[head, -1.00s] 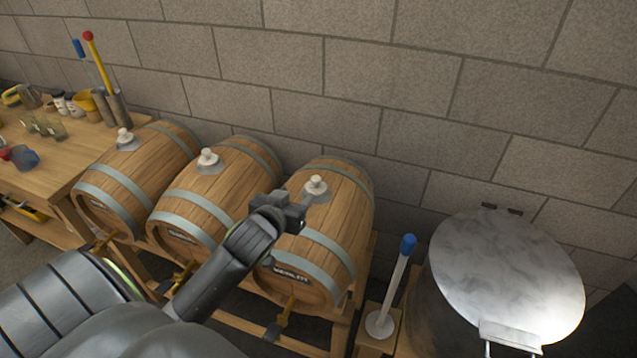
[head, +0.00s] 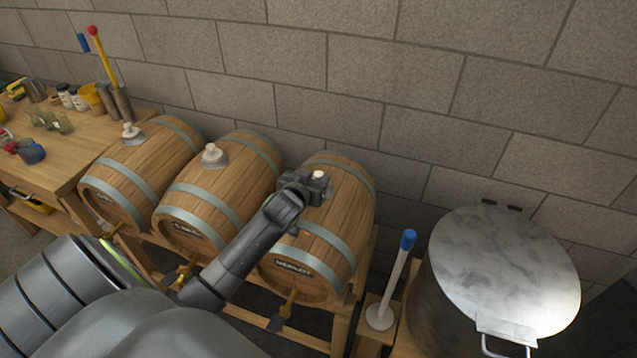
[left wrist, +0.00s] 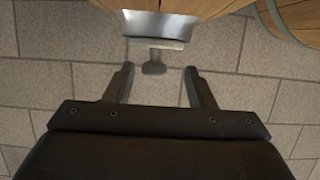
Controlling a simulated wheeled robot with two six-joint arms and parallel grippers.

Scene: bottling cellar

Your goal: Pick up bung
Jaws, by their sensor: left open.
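A pale bung (head: 319,175) stands in the top of the right barrel (head: 345,205), the one labelled Merlot. My left gripper (head: 307,187) is at this bung and hides its lower part in the head view. In the left wrist view the bung (left wrist: 154,67) shows between the tips of my open left gripper (left wrist: 160,75), nearer the left finger, with a gap on both sides. Two more pale bungs stand on the middle barrel (head: 212,152) and the left barrel (head: 130,130). My right gripper is not in view.
A wooden table (head: 65,165) with cups, jars and tools stands at the left. A blue-topped white rod (head: 395,280) stands upright right of the barrels, beside a large lidded metal vat (head: 505,265). A block wall (head: 400,90) rises close behind.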

